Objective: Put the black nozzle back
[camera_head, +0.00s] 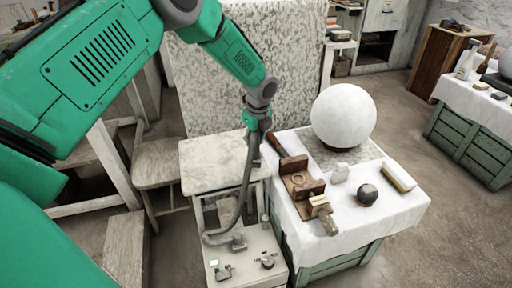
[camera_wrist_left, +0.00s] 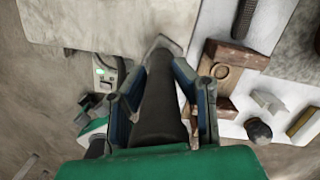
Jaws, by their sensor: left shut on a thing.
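The black nozzle (camera_wrist_left: 160,115) is a dark tapered tube between the fingers of my left gripper (camera_wrist_left: 163,82) in the wrist view. The fingers press on it from both sides. In the head view my left gripper (camera_head: 258,122) hangs above the gap between a small pale table and the cloth-covered table. A grey hose (camera_head: 243,195) runs down from it to a white unit (camera_head: 245,272) with a small green display. My right gripper is not in view.
A wooden fixture (camera_head: 300,180) stands on the white cloth (camera_head: 395,208), right of the gripper. A large plaster sphere (camera_head: 343,116), a dark ball (camera_head: 367,194) and a pale block (camera_head: 398,176) stand nearby. The pale table top (camera_head: 215,160) is bare.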

